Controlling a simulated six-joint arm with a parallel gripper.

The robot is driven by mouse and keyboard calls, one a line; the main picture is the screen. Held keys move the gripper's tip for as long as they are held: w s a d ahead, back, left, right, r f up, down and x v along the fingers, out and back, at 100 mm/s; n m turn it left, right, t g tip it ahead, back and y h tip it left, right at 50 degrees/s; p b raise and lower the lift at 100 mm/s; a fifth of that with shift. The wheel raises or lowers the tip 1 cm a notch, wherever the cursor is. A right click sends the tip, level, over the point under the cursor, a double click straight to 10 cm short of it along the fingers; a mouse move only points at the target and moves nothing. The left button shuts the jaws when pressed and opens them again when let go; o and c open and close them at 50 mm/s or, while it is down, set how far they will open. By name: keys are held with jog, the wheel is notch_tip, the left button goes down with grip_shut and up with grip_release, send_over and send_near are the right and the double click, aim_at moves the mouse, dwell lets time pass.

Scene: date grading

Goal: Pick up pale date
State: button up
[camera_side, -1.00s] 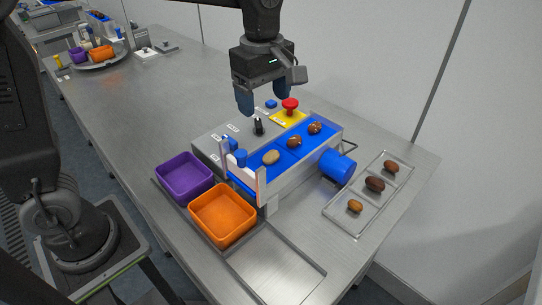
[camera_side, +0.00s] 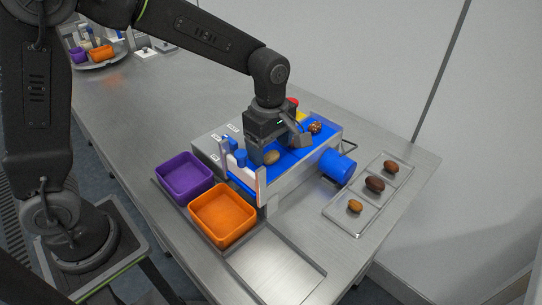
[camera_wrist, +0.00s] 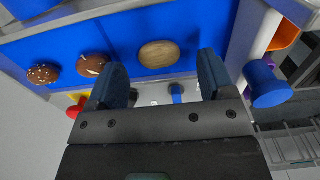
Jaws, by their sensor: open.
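The pale date (camera_side: 272,158) lies on the blue belt (camera_side: 243,174) near the belt's front end. It is tan and oval, and shows whole in the wrist view (camera_wrist: 158,54). My gripper (camera_side: 277,150) is low over the belt at the date, with its fingers apart. In the wrist view my gripper (camera_wrist: 162,66) has one fingertip on each side of the date, with gaps showing; nothing is held. A glossy brown date with a light patch (camera_wrist: 93,65) and a speckled brown date (camera_wrist: 43,73) lie farther along the belt. The brown one is hidden by my gripper from the side.
A purple bin (camera_side: 185,163) and an orange bin (camera_side: 248,213) stand left of the conveyor, both empty. A clear tray (camera_side: 371,207) with three dates lies at right, beyond a blue cylinder (camera_side: 337,166). An empty shallow tray (camera_side: 280,268) is in front. Posts flank the belt's front end.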

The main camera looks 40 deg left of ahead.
notch_tip(320, 180, down, 2)
jog(key=shift+f, duration=0.1)
jog(key=c, duration=0.8)
